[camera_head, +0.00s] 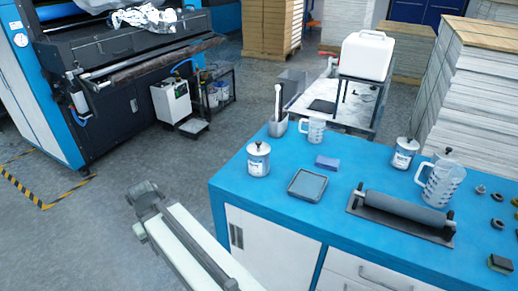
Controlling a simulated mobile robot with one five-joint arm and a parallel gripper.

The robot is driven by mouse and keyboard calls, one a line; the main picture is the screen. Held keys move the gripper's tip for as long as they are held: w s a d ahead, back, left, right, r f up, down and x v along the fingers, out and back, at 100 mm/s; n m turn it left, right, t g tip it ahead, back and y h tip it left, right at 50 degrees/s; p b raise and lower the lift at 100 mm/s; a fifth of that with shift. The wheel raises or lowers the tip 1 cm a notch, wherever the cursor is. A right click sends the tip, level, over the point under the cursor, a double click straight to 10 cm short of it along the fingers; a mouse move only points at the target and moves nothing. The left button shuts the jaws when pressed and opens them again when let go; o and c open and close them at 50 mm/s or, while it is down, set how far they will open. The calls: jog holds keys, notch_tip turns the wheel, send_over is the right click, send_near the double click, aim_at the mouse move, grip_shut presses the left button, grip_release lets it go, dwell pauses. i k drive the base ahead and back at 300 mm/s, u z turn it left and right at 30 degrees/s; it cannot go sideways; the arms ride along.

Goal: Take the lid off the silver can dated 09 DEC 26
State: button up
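Two silver cans with white and blue labels and dark-knobbed lids stand upright on the blue worktop (315,215). One can (258,161) is near the left end, and the other can (404,155) is farther right, towards the back. Both appear to have their lids on. The label dates are too small to read, so I cannot tell which is dated 09 DEC 26. Part of my arm shows at the bottom left, beside the worktop and apart from both cans. I cannot make out my gripper or its fingers.
A grey tray (307,184), blue block (327,163), measuring jug (314,130) and holder (278,128) are around the left can. A roller (405,208) and larger jug (438,184) are near the right can. Open floor (165,165) lies left of the worktop.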

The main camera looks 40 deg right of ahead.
aim_at(257, 148)
jog(key=u, duration=0.05)
jog(key=i, duration=0.9)
jog(key=z, duration=0.05)
